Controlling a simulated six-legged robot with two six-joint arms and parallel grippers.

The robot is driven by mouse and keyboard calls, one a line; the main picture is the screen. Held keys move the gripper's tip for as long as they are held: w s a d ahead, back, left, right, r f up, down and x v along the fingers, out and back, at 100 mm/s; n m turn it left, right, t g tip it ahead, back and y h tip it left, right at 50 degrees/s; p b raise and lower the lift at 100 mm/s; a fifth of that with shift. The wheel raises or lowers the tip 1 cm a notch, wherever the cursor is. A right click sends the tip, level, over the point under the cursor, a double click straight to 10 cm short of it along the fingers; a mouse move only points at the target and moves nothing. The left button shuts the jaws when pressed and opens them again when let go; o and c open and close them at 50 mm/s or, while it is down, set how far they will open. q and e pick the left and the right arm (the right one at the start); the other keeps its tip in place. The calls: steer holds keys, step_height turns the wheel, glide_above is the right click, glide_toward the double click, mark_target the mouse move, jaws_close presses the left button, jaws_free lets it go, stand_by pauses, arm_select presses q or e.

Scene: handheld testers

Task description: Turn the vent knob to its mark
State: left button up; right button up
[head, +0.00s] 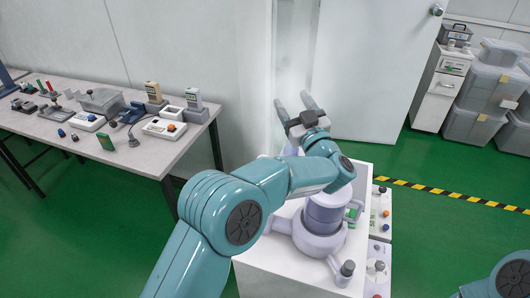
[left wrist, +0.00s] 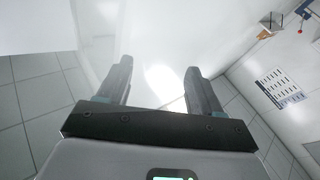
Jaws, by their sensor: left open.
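I cannot pick out the vent knob or its mark with certainty. A lavender rounded vessel (head: 321,222) stands on a white cabinet in the head view, partly hidden behind my left arm. A small dark grey knob (head: 347,268) sits at its front right. My left gripper (head: 294,100) is raised above the back of the cabinet, its fingers pointing up and away. It is open, with nothing between the fingers in the left wrist view (left wrist: 159,68). My right gripper is out of view; only a teal part of that arm shows at the lower right.
A pale haze (head: 296,55) rises behind my left gripper. A grey table (head: 140,155) with several testers stands at left. Stacked grey bins (head: 470,105) stand at back right. A striped floor line (head: 450,192) crosses clear green floor. A chart (left wrist: 278,88) shows in the left wrist view.

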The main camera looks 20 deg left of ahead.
arm_select(q)
steer(key=s+a+f+m+t+h+b, duration=0.1)
steer(key=s+a+f+m+h+b, duration=0.2)
steer(key=s+f+m+h+b, duration=1)
steer(key=w+a+f+n+p, duration=0.1)
steer(key=w, duration=0.2)
steer(key=w+a+f+n+p, duration=0.1)
steer(key=w, duration=0.3)
steer(key=w+a+f+n+p, duration=0.1)
steer(key=w, duration=0.2)
steer(key=shift+w+a+f+n+t+p, duration=0.15)
steer(key=shift+w+a+n+t+p, duration=0.15)
steer(key=shift+a, duration=0.05)
steer(key=c, duration=1)
